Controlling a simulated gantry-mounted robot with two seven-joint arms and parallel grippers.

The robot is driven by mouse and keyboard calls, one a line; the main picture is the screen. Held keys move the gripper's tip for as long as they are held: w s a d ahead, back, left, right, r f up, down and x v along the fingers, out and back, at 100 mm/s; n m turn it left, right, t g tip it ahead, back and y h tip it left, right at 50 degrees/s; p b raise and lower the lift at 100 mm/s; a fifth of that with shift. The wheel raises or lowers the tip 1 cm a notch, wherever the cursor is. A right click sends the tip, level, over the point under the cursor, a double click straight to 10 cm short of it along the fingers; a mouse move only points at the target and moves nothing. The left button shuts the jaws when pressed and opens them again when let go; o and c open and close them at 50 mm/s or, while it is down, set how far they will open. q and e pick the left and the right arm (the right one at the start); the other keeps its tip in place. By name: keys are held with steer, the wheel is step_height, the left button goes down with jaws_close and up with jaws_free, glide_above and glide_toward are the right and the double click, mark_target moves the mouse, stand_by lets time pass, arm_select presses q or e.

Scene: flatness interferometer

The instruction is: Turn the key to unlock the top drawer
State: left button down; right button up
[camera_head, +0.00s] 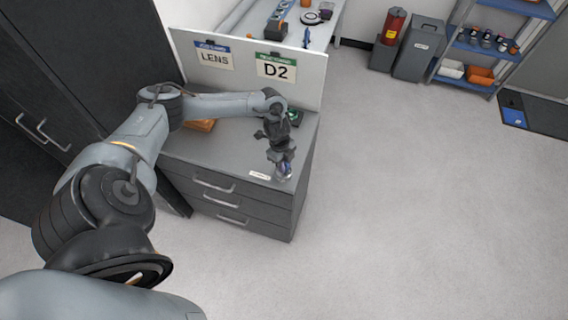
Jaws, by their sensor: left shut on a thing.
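The grey drawer unit (238,158) stands below the white panel, with three drawer fronts and bar handles. The top drawer (235,184) looks closed; a small white label (259,175) is near its right end. My left gripper (284,172) points down at the upper front right corner of the unit. It is shut on a small bluish thing there, which I take to be the key; it is mostly hidden by the fingers. The lock is hidden too, and I cannot tell the key's angle. My right gripper is out of view.
An orange-brown tray (202,125) and a green-topped item (295,117) are on the unit's top. The white panel (240,68) with "LENS" and "D2" signs rises behind. A dark cabinet (70,60) is at left. The floor on the right is clear.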

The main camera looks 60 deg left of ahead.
arm_select(q)
steer(key=shift+f+b, duration=0.4)
steer(key=shift+f, duration=0.3)
stand_by(0.5)
steer(key=shift+f+m, duration=0.1)
steer(key=shift+m, duration=0.2)
steer(key=shift+m+b, duration=0.75)
steer(key=shift+m, duration=0.25)
steer(key=shift+m+g, duration=0.3)
steer(key=shift+m, duration=0.1)
